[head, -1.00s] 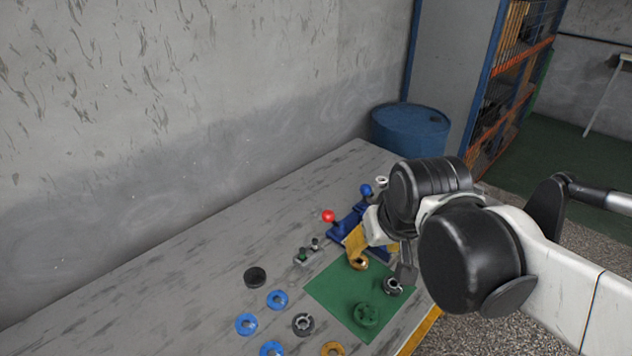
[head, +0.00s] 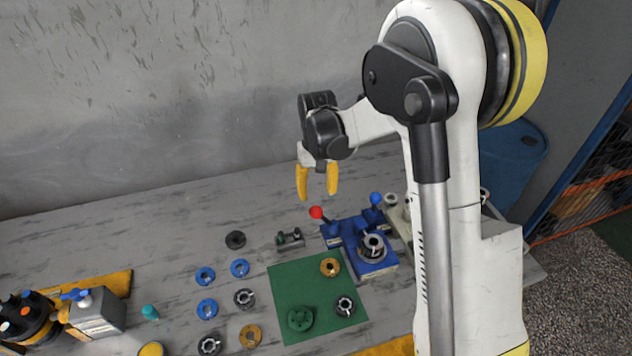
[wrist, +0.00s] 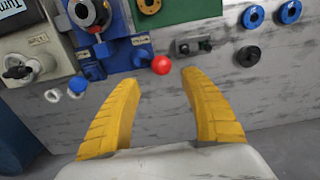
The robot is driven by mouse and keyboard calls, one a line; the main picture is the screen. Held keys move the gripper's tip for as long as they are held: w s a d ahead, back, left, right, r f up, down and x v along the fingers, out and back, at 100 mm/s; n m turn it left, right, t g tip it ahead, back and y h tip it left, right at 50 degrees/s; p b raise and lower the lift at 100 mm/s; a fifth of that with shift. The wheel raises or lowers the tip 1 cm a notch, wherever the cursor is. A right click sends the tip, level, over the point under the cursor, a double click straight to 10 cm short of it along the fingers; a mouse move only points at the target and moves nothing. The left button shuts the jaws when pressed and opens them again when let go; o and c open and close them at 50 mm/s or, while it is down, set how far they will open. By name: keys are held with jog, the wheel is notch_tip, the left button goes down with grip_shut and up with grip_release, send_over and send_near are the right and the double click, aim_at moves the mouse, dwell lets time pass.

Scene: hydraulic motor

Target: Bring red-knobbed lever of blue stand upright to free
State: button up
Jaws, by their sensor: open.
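The blue stand (head: 345,232) is on the table right of centre in the head view, holding a dark round part with a metal centre (head: 371,247). Its red-knobbed lever (head: 316,212) leans up and to the left from the stand's left side. In the wrist view the red knob (wrist: 161,65) shows just ahead of the gap between the fingers. A blue-knobbed lever (head: 376,199) is on the right. My gripper (head: 317,184) is open and empty, its yellow fingers hanging above the table behind the red knob, apart from it.
A green mat (head: 287,283) with several parts lies in front of the stand. Blue rings (head: 239,268) and dark rings lie to its left. A small grey fixture (head: 290,238) stands left of the red knob. The wall is close behind my gripper.

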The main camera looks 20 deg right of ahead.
aim_at(317, 207)
jog(key=shift+a+f+b, duration=0.25)
jog(key=shift+f+b, duration=0.25)
jog(key=shift+f, duration=0.25)
notch_tip(317, 207, down, 8)
jog(key=b, duration=0.5)
jog(key=shift+d+r, duration=0.1)
jog(key=shift+r, duration=0.15)
jog(key=shift+c, duration=0.5)
jog(key=c, duration=0.7)
jog(key=shift+d+r, duration=0.1)
